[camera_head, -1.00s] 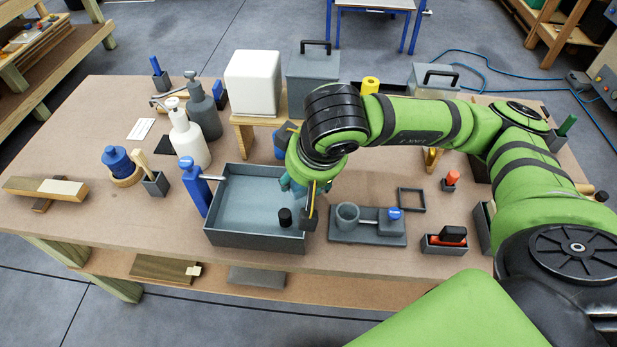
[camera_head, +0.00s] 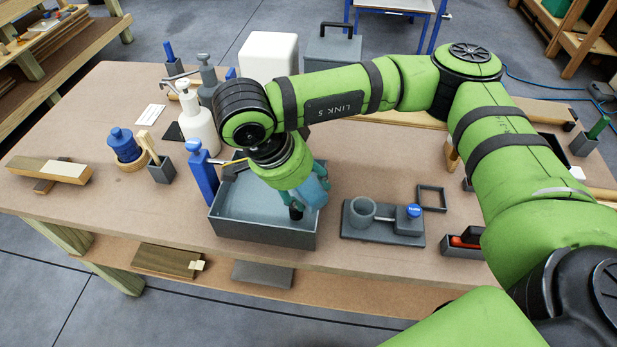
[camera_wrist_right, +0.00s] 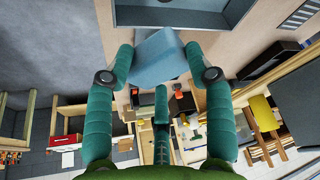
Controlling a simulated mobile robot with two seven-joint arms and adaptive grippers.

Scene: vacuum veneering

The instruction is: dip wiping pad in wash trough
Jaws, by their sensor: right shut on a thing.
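The wash trough (camera_head: 262,233) is a grey open box near the front edge of the table, with a pale blue-grey inside. My right gripper (camera_head: 308,190) is over its right side, fingers tilted down. It is shut on the light blue wiping pad (camera_head: 317,192). I cannot tell whether the pad touches the trough's floor or wall. My left gripper is not in view.
A blue post (camera_head: 203,175) stands at the trough's left. A grey fixture with a cup (camera_head: 360,215) lies to the right, near a square frame (camera_head: 431,197). Bottles (camera_head: 197,125) and a white block (camera_head: 268,55) stand behind. The table's left front is mostly clear.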

